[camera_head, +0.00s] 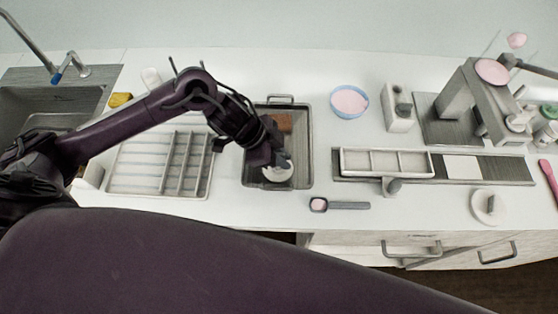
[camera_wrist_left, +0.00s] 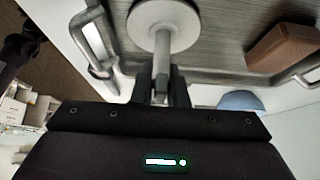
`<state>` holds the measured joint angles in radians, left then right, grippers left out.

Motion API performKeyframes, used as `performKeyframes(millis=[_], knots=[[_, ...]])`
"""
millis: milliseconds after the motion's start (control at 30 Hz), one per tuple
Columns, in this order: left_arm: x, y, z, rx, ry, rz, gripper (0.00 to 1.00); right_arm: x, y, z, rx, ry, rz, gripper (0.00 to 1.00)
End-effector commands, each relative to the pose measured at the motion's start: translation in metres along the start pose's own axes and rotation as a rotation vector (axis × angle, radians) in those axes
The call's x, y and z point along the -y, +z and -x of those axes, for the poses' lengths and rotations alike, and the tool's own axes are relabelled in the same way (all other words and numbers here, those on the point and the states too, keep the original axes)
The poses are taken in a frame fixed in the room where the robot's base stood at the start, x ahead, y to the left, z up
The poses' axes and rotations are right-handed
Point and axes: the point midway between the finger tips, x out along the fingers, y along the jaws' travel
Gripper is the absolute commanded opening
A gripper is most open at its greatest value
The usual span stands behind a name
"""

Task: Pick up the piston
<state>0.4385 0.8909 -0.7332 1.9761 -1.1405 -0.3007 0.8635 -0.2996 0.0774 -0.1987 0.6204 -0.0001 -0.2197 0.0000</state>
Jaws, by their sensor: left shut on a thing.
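The piston, a pale round disc on a thin stem, shows in the left wrist view (camera_wrist_left: 163,22). My left gripper (camera_wrist_left: 161,88) is shut on its stem, with the disc beyond the fingertips. In the head view my left gripper (camera_head: 279,160) points down into the grey tray (camera_head: 306,150), and the white piston disc (camera_head: 278,175) shows just below it. I cannot tell whether the disc touches the tray floor. My right gripper is not in view.
A brown block (camera_head: 281,123) lies at the tray's back. A slatted rack (camera_head: 135,165) stands left of the tray. A pink-filled bowl (camera_head: 349,102), a scoop (camera_head: 345,205) and a three-part tray (camera_head: 388,162) are to the right. Counter is clear around the scoop.

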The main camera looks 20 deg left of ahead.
Motion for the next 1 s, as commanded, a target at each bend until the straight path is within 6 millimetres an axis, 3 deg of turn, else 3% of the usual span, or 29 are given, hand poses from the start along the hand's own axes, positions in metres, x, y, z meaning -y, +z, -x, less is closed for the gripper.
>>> performKeyframes(millis=[167,367,800,1000], knots=[[0.001,-0.003,0.004,-0.001,-0.002,-0.002,0.0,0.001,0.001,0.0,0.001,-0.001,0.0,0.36],[0.001,-0.015,0.023,-0.002,-0.004,-0.005,0.0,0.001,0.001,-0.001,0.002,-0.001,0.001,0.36],[0.002,-0.082,0.128,0.001,-0.009,-0.006,0.0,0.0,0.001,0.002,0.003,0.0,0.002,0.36],[0.001,-0.099,0.154,0.0,-0.005,-0.004,0.0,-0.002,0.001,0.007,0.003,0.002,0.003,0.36]])
